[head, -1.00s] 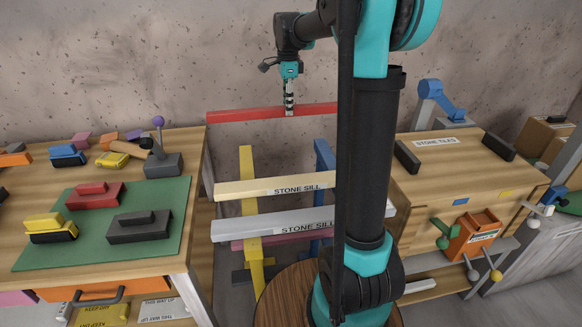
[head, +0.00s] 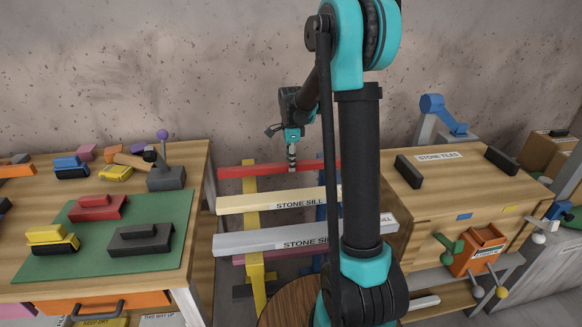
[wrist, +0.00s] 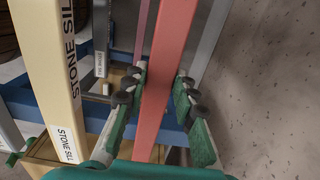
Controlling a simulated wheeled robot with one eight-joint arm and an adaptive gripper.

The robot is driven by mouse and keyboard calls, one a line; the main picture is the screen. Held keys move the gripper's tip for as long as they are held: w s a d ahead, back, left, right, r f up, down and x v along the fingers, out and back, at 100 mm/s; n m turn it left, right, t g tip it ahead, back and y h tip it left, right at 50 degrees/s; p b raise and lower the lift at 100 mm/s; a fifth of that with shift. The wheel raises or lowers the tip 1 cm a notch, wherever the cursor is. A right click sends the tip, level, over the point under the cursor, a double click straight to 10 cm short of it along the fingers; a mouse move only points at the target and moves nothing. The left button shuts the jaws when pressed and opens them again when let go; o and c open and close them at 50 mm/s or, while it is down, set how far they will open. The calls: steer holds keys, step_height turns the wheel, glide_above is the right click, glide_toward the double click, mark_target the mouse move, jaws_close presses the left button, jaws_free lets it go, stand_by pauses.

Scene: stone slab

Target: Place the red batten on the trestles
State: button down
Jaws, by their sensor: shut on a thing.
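The red batten (head: 262,170) is held level, running left to right behind the sills in the head view. My gripper (head: 292,166) is shut on it from above, near its middle; the wrist view shows the batten (wrist: 164,85) running between the two fingers (wrist: 157,86). The yellow trestle (head: 252,195) and the blue trestle (head: 321,183) stand below, the blue one partly hidden by my arm. The batten crosses the yellow trestle near its upper end. I cannot tell whether it touches the trestles. My arm hides the batten's right end.
A cream stone sill (head: 268,202) and a grey stone sill (head: 270,242) lie across the trestles in front of the batten. A workbench with a green mat (head: 105,262) is at left. A stone tiles crate (head: 455,178) stands at right. The wall (head: 240,70) is behind.

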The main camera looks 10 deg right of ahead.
steer(key=shift+f, duration=1)
steer(key=c, duration=1.2)
jaws_free()
steer(key=shift+f, duration=0.1)
step_height(320, 180, up, 12)
